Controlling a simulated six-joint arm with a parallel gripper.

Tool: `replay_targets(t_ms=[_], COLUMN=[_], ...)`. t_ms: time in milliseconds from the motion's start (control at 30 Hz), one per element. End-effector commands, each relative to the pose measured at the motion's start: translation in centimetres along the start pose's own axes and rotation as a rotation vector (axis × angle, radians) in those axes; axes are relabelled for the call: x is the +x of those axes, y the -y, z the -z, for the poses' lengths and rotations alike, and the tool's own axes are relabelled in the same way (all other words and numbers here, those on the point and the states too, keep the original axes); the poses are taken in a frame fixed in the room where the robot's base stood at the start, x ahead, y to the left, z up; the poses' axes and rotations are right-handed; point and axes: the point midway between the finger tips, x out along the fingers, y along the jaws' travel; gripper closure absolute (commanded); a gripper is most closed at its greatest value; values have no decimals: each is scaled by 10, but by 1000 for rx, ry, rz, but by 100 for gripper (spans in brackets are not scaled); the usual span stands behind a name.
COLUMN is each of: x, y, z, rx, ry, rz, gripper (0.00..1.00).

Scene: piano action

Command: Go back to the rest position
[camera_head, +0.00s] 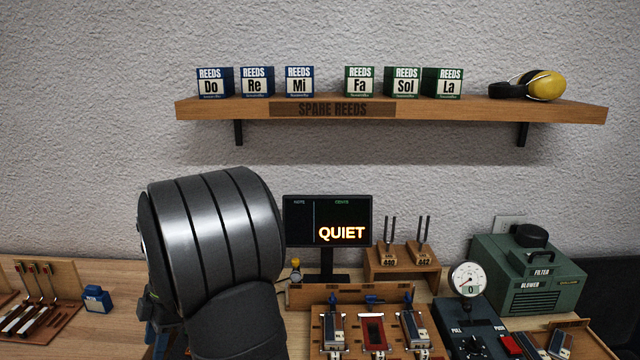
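A large dark grey arm link of mine (215,240) fills the left middle of the head view and hides part of the bench behind it. My gripper does not show, so I cannot see whether it holds anything. A black screen (328,210) behind the bench reads "QUIET" in glowing letters. In front of it a wooden rack (340,297) bears several small reed-like metal parts with blue clips and one red piece (373,331).
A shelf (560,107) above carries several reed boxes and yellow ear muffs (545,85). Tuning forks (390,240), a dial gauge (468,279) and a green blower (525,275) stand at the right. Tools on a wooden board (70,325) and a blue block (97,299) lie at the left.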

Motion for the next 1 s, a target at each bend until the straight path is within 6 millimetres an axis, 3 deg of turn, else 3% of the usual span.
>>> replay_targets(t_ms=[400,1000], x=[16,50], y=[-72,-154], z=[44,124], rx=[109,272], ry=[1,0], rz=[-48,-116], gripper=[57,57])
